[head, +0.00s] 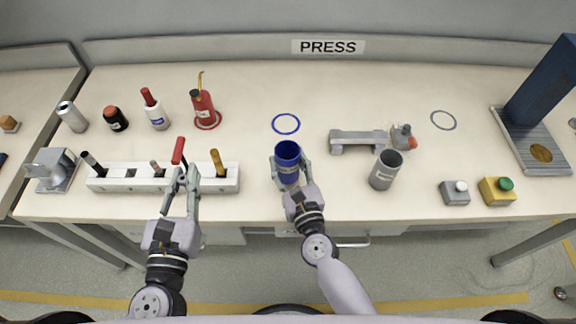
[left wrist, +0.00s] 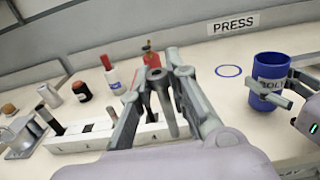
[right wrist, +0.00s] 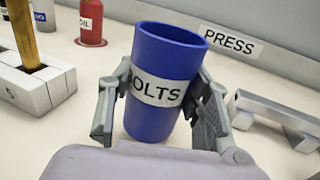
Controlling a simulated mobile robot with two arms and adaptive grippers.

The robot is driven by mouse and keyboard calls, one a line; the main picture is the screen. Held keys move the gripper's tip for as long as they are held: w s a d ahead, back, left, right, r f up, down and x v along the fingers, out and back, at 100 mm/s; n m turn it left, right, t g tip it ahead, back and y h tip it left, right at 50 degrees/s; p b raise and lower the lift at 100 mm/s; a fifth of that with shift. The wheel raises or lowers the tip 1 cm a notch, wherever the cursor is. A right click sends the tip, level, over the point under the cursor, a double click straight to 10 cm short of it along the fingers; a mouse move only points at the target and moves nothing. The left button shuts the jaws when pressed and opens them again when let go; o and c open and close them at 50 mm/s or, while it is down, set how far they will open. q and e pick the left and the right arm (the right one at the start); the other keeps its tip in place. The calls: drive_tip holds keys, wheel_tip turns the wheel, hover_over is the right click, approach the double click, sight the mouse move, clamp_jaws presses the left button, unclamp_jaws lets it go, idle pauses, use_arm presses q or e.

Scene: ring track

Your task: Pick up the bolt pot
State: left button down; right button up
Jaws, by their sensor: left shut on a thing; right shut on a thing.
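The bolt pot (head: 288,152) is a blue open-topped cup with a white label. It looks upright, just in front of a blue ring mark on the bench. My right gripper (head: 290,176) is shut on it, one finger on each side. In the right wrist view the pot (right wrist: 160,90) reads "OLTS" and fills the space between the fingers; whether its base touches the bench is unclear.
The white rack (head: 230,180) holds several tools. A red oil can (head: 203,107), a bottle (head: 155,112) and small jars stand behind it. Right of the pot are a grey bar fixture (head: 358,138), a grey cup (head: 385,171) and button boxes (head: 496,191). The blue ring (head: 286,123) is empty.

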drive_tip(key=r+v, duration=0.1)
drive_tip(key=v, duration=1.7)
drive_tip(key=shift+r, duration=0.2)
approach(291, 172)
drive_tip(key=shift+x, duration=2.35)
use_arm(q)
drive_tip(key=shift+f+b, duration=0.6)
use_arm(e)
drive_tip(key=shift+f+x, duration=0.2)
drive_tip(key=shift+x, duration=1.05)
drive_tip(key=shift+f+x, duration=0.2)
drive_tip(key=shift+x, duration=1.05)
drive_tip(key=shift+f+x, duration=0.2)
drive_tip(key=shift+x, duration=1.05)
use_arm(q)
drive_tip(key=shift+f, duration=0.25)
use_arm(e)
drive_tip(key=shift+f, duration=0.25)
